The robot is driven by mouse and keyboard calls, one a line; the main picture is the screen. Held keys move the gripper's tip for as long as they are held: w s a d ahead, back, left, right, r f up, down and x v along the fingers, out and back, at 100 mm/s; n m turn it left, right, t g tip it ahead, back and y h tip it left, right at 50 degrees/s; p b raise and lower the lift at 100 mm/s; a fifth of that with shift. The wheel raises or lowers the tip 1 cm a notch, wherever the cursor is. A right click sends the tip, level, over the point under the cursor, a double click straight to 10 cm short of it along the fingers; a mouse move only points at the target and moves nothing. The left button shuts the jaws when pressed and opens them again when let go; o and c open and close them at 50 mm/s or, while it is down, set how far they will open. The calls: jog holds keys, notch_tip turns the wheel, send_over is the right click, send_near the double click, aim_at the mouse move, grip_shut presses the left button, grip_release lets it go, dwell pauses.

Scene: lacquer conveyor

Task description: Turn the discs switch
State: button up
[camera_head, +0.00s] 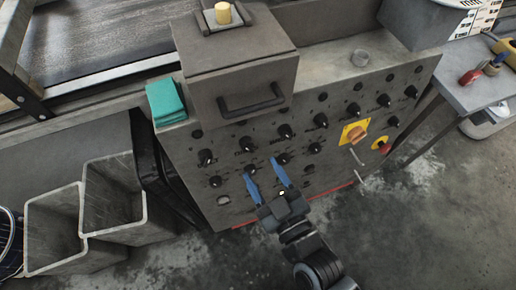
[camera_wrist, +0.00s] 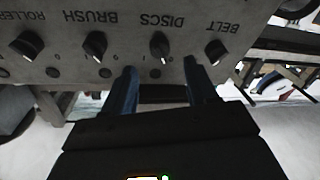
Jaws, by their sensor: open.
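The discs switch (camera_wrist: 160,45) is a black rotary knob under the label DISCS in the wrist view. Its white mark points down and slightly right. My gripper (camera_wrist: 161,75) is open, with two blue fingers reaching toward the panel below the knob, one to each side of it. The fingers look apart from the knob and hold nothing. In the head view my gripper (camera_head: 263,168) is in front of the lower part of the grey control panel (camera_head: 225,205). Small lettering there is unreadable, so I cannot tell which knob is the discs switch.
In the wrist view, the brush knob (camera_wrist: 95,45) and belt knob (camera_wrist: 216,51) flank the discs switch, with the roller knob (camera_wrist: 26,46) farther left. The panel also has a yellow-plated switch (camera_head: 354,132) and a drawer handle (camera_head: 251,101). Grey bins (camera_head: 57,235) stand left.

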aim_at(250, 151)
jog(key=x, duration=0.6)
jog(key=c, duration=1)
jog(key=shift+c, duration=0.2)
jog(key=shift+m+p, duration=0.3)
jog(key=m+h, duration=0.1)
jog(key=m, duration=0.2)
jog(key=m+t+h+p, duration=0.1)
jog(key=m, duration=0.3)
jog(key=shift+a, duration=0.15)
jog(key=m, duration=0.3)
jog(key=m+h+p, duration=0.1)
jog(key=m, duration=0.2)
jog(key=shift+a+m+h+p, duration=0.15)
jog(key=shift+m+h+p, duration=0.15)
